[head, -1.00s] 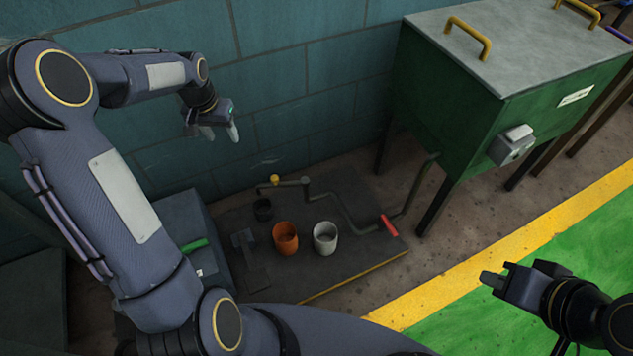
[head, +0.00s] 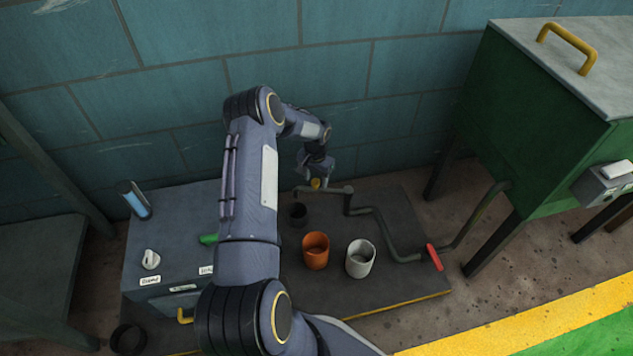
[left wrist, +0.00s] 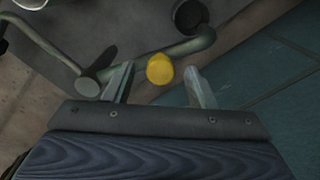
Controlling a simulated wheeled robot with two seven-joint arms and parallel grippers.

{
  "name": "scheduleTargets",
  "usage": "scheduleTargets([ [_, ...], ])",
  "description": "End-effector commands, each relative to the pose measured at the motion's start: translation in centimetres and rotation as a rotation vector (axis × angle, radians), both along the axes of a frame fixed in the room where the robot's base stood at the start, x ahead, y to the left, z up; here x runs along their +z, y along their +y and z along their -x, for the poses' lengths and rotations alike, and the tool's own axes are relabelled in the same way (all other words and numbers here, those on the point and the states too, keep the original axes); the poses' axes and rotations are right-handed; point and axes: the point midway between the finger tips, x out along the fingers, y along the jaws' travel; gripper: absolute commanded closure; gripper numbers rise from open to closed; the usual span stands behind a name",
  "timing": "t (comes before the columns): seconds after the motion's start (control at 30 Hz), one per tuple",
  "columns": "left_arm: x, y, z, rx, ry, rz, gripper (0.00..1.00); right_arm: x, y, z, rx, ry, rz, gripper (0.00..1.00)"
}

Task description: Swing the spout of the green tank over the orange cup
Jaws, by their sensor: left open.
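The green tank (head: 535,110) stands on dark legs at the right, and its grey pipe (head: 380,235) bends over a dark low platform. The spout (head: 335,190) ends at the left near a small black cup (head: 298,214), away from the orange cup (head: 315,256). A yellow knob (head: 316,184) sits on the spout. My left gripper (head: 317,178) is open at the knob. In the left wrist view the knob (left wrist: 160,68) shows between the spread fingertips (left wrist: 158,75), with a gap on each side. Whether the fingers are level with it is unclear. My right gripper is out of view.
A white cup (head: 360,262) stands right of the orange cup. A red handle (head: 434,257) is on the pipe at the right. A grey box (head: 175,255) with a white knob stands left of my left arm. The teal wall (head: 360,80) is close behind.

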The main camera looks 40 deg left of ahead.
Motion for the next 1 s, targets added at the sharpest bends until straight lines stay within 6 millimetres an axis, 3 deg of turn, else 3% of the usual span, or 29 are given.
scheduleTargets([
  [0.37,-0.71,0.04,-0.01,0.000,-0.001,-0.001,0.49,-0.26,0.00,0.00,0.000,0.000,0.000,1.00],
  [0.73,-0.70,0.03,0.01,0.000,0.000,-0.001,0.98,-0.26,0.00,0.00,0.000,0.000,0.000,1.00],
  [1.0,-0.68,-0.02,0.09,0.005,0.001,-0.001,1.00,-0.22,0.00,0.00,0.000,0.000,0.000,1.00],
])
